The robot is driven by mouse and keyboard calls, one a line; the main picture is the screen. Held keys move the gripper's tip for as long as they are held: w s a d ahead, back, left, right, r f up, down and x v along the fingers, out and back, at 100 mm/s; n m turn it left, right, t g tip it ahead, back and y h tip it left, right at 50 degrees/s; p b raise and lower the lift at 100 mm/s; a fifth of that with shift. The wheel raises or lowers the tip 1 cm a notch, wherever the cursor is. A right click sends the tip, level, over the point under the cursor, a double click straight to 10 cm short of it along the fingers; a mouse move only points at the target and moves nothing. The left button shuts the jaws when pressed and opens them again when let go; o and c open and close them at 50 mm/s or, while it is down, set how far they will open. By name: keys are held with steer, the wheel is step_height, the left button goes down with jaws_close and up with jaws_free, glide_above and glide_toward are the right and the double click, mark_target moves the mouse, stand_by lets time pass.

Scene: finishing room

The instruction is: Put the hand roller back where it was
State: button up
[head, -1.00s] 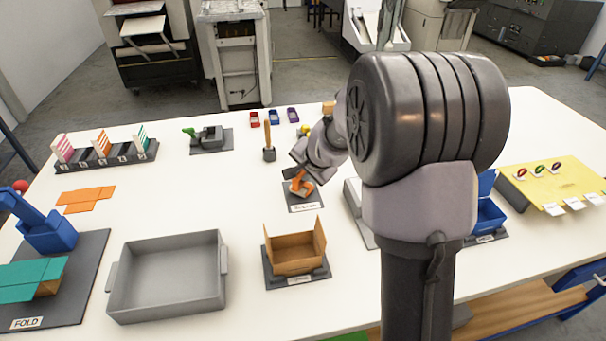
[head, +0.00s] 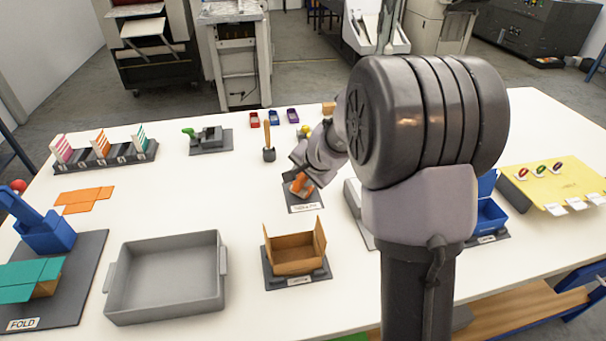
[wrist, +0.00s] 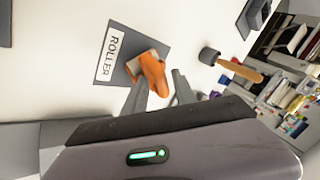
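The hand roller (head: 301,187) has an orange body and rests on its dark grey pad labelled ROLLER (head: 304,207), in the middle of the table. In the wrist view the orange hand roller (wrist: 150,73) lies at the pad's edge nearest the fingers, beside the white label. My gripper (wrist: 160,92) has its two fingers spread apart, with the roller's near end at the gap between them. In the head view my gripper (head: 296,178) is low over the roller and hides part of it. Whether the fingers touch the roller is unclear.
A wooden-handled tool (head: 268,140) stands just behind the pad. An open brown box (head: 294,258) sits in front, with a grey tray (head: 168,278) to its left. A blue bin (head: 489,217) is at the right. White table is free left of the pad.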

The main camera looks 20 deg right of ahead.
steer(key=w+r+p+v, duration=0.1)
steer(key=p+v, duration=0.4)
steer(key=v, duration=0.7)
steer(key=s+a+r+n+y, duration=0.2)
steer(key=s+a+r+n, duration=0.3)
steer(key=s+a, duration=0.4)
steer(key=s+a+r+n, duration=0.1)
steer(key=s+a, duration=0.2)
steer(key=s, duration=0.5)
steer(key=s+a+n+g, duration=0.1)
steer(key=s+a+n, duration=0.1)
steer(key=s, duration=0.7)
steer(key=shift+s+a+r+g+b, duration=0.2)
steer(key=shift+a+r+g+b, duration=0.15)
steer(key=shift+a, duration=0.5)
